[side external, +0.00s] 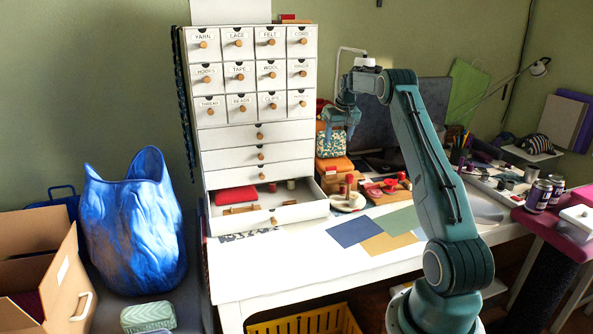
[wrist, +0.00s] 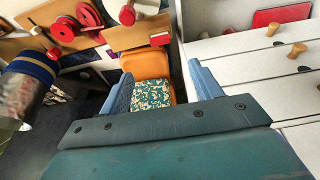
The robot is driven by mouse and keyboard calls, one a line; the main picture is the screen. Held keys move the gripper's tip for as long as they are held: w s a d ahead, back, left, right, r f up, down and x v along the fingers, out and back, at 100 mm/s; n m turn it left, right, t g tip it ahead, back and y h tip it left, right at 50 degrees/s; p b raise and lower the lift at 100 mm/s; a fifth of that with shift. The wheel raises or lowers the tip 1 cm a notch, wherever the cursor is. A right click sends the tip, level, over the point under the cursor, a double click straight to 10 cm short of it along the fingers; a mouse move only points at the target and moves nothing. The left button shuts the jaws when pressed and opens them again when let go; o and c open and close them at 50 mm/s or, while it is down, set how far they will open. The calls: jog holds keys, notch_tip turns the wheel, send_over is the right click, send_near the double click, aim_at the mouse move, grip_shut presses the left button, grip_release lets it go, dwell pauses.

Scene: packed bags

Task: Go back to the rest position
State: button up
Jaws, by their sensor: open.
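My gripper (side external: 340,124) is raised to the right of the white drawer cabinet (side external: 262,133), in front of the dark panel at the back of the table. In the wrist view my gripper (wrist: 160,85) shows two blue fingers spread apart with nothing held between them. Beyond the fingers is an orange item with a teal-and-cream patterned face (wrist: 152,94). The patterned item also shows below my gripper in the side view (side external: 329,143).
One lower cabinet drawer (side external: 300,210) is pulled open, with a red item (side external: 236,195) inside. Coloured sheets (side external: 375,236) lie on the white table (side external: 300,268). A blue bag (side external: 142,225) and an open cardboard box (side external: 55,265) stand at left. Cans (side external: 540,194) stand at right.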

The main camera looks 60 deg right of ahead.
jog(key=shift+w, duration=0.1)
dwell(0.4)
jog(key=a+r+n+t, duration=0.1)
jog(key=a+r, duration=0.5)
jog(key=a, duration=0.4)
jog(key=a+r+n, duration=0.2)
jog(key=a+r, duration=0.3)
jog(key=a, duration=0.6)
jog(key=a+r+n+t, duration=0.1)
jog(key=a+r, duration=0.5)
jog(key=a, duration=0.4)
jog(key=s+a+n+y, duration=0.1)
jog(key=s+a, duration=0.4)
jog(key=a, duration=0.3)
jog(key=s+a+n, duration=0.2)
jog(key=s+a, duration=0.3)
jog(key=a, duration=0.2)
jog(key=s+a+f+n, duration=0.1)
jog(key=s+a+f, duration=0.1)
jog(key=s, duration=0.4)
jog(key=s+a+f+n+t+y, duration=0.1)
jog(key=s+a+f, duration=0.2)
jog(key=s+a, duration=0.2)
jog(key=shift+s+a+f, duration=0.25)
jog(key=shift+s, duration=0.6)
